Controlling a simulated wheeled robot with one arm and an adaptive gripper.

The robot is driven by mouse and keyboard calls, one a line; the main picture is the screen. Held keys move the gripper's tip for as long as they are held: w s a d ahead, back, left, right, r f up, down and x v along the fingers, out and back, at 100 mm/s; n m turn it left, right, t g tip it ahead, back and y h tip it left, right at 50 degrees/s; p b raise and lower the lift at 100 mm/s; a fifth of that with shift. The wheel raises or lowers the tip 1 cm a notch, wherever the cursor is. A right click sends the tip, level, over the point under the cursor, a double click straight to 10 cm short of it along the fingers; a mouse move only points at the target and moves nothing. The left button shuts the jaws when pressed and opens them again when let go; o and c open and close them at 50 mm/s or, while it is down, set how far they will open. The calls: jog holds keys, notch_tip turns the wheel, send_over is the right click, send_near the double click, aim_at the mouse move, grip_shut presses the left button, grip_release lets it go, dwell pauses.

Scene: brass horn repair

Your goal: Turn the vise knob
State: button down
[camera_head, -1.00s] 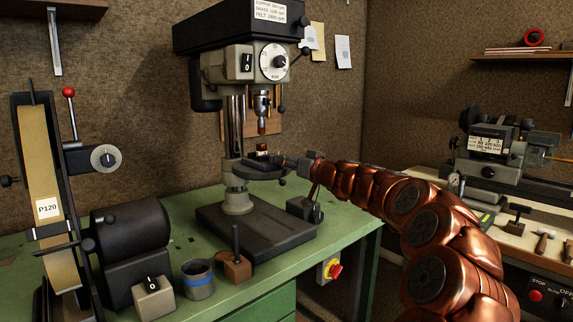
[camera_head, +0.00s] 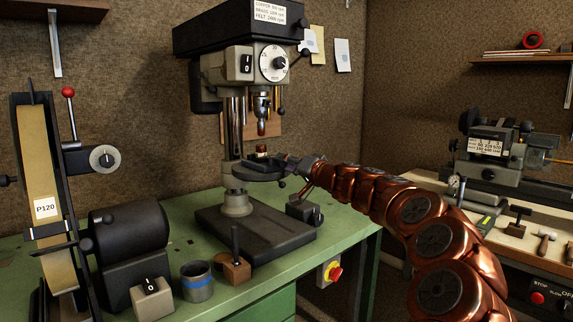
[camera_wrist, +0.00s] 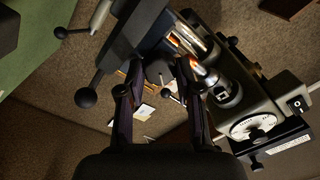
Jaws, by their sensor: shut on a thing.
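The small dark vise (camera_head: 262,162) sits on the round table of the drill press, below the chuck. A small copper-coloured piece (camera_head: 262,149) shows at the vise, under the chuck. My gripper (camera_head: 293,163) reaches in from the right at the vise's right end. In the wrist view, the vise (camera_wrist: 150,38) lies just beyond my fingers. In the head view the knob is too small and covered to make out.
The drill press (camera_head: 240,65) stands on a green bench (camera_head: 180,235). A belt sander (camera_head: 45,200), a grey cup (camera_head: 197,281) and a wooden block with a dark peg (camera_head: 236,270) stand left and front. A lathe-like machine (camera_head: 490,150) is at right.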

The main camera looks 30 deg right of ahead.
dwell(0.4)
jog(key=c, duration=0.8)
grip_release()
jog(key=shift+o, duration=0.2)
jog(key=shift+s, duration=0.1)
jog(key=v, duration=1.2)
